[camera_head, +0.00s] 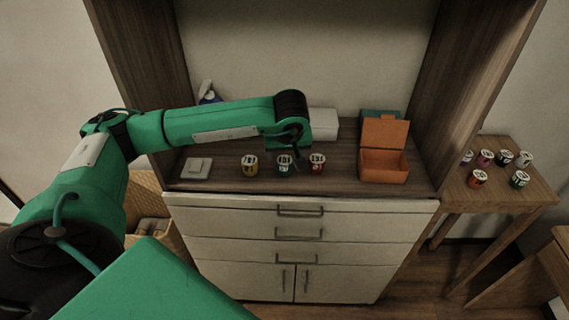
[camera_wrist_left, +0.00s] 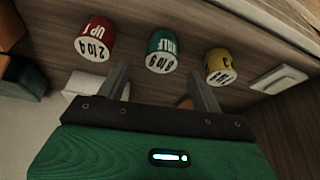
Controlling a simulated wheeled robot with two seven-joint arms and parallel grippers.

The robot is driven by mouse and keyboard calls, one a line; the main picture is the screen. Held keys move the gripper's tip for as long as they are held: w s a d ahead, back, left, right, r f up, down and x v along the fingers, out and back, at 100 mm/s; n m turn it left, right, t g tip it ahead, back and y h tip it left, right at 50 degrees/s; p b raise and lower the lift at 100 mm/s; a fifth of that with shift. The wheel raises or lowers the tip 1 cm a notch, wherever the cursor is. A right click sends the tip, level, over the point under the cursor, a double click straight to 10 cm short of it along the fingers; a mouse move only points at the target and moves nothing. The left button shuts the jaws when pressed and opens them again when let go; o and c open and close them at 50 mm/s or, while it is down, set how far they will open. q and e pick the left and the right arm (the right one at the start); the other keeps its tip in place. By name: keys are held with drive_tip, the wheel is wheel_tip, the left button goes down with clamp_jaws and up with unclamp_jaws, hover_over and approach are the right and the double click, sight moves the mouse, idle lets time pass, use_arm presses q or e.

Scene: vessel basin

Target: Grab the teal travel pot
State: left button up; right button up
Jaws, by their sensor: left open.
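The teal travel pot (camera_head: 285,167) stands on the cabinet shelf, in the middle of a row of three pots. It also shows in the left wrist view (camera_wrist_left: 164,46), where its labelled pale end faces the camera. My left gripper (camera_wrist_left: 158,76) is open and empty there, with a finger to each side of the line toward the teal pot. The pot appears just beyond the fingertips. In the head view the forearm and wrist hang over the back of the teal pot, and the fingers are hard to make out. My right gripper is not in view.
A yellow pot (camera_head: 250,166) and a red pot (camera_head: 317,164) flank the teal one closely. A pale square block (camera_head: 196,168) lies left and an open orange box (camera_head: 384,166) stands right. A white box (camera_head: 323,124) is behind. Several pots stand on a side table (camera_head: 500,190).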

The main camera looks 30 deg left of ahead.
sight(285, 160)
use_arm(q)
drive_tip(key=shift+w+a+f, duration=0.1)
drive_tip(key=shift+w+f, duration=0.05)
drive_tip(key=shift+f, duration=0.35)
drive_tip(key=p+x, duration=0.2)
drive_tip(key=x, duration=0.1)
drive_tip(key=shift+a+f, duration=0.15)
drive_tip(key=shift+f, duration=0.2)
drive_tip(key=shift+w+a+f, duration=0.1)
drive_tip(key=shift+f, duration=0.3)
drive_tip(key=c, duration=1.1)
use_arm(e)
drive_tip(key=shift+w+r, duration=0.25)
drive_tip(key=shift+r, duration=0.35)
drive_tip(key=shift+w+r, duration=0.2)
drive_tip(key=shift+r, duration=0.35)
